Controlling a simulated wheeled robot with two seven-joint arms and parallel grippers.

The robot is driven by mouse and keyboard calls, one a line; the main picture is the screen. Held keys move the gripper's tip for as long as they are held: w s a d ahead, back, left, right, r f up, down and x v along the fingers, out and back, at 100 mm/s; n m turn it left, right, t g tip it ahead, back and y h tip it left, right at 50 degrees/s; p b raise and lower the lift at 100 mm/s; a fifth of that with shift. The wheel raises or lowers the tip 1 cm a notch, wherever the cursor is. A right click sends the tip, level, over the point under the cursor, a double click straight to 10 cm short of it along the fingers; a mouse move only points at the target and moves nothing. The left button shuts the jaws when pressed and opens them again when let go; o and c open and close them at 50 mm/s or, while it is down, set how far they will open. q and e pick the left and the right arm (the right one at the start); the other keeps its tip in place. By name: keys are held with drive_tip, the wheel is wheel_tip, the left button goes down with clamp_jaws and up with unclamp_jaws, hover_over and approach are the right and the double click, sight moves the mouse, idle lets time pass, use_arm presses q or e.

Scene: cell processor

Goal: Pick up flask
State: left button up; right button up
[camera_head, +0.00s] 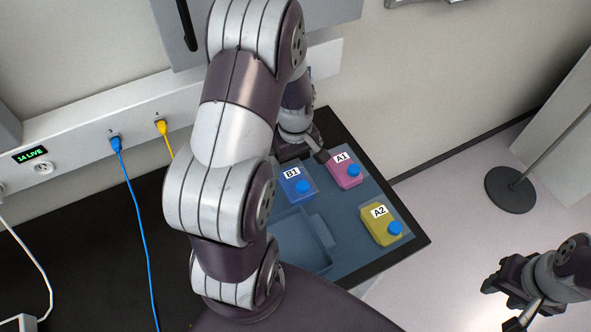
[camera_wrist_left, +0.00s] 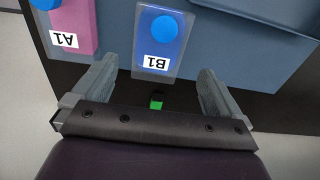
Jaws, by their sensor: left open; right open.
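Three flasks with blue caps sit in a blue-grey tray (camera_head: 335,208). The blue flask B1 (camera_head: 296,187) is nearest my left gripper (camera_head: 303,155). The pink flask A1 (camera_head: 346,174) is right of B1, and the yellow flask A2 (camera_head: 380,226) is further to the front right. In the left wrist view, my left gripper (camera_wrist_left: 158,82) is open and empty, with flask B1 (camera_wrist_left: 158,52) just ahead between the lines of its fingers. Flask A1 (camera_wrist_left: 76,24) shows at the upper left there. My right gripper (camera_head: 507,290) is open and empty at the lower right, away from the tray.
The tray lies on a black bench (camera_head: 410,240). Blue (camera_head: 131,202) and yellow (camera_head: 167,143) cables hang from the wall strip at the left. A round black stand base (camera_head: 511,190) is on the floor at the right. My left arm hides the middle of the bench.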

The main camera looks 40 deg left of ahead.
sight(296, 180)
use_arm(q)
drive_tip(key=shift+s+d+f, duration=0.1)
drive_tip(key=shift+d+f, duration=0.05)
drive_tip(key=shift+f, duration=0.35)
drive_tip(key=shift+s+d+f, duration=0.1)
drive_tip(key=shift+d+f, duration=0.05)
drive_tip(key=shift+f, duration=0.35)
drive_tip(key=f, duration=0.1)
drive_tip(key=f+p, duration=0.1)
drive_tip(key=f, duration=0.1)
drive_tip(key=a+f, duration=0.1)
drive_tip(key=shift+w+f+p, duration=0.4)
drive_tip(key=shift+d+f, duration=0.1)
drive_tip(key=shift+f, duration=0.25)
drive_tip(key=shift+s+d, duration=0.15)
drive_tip(key=shift+d, duration=0.05)
drive_tip(key=c, duration=0.9)
drive_tip(key=shift+o, duration=0.2)
drive_tip(key=shift+r, duration=0.1)
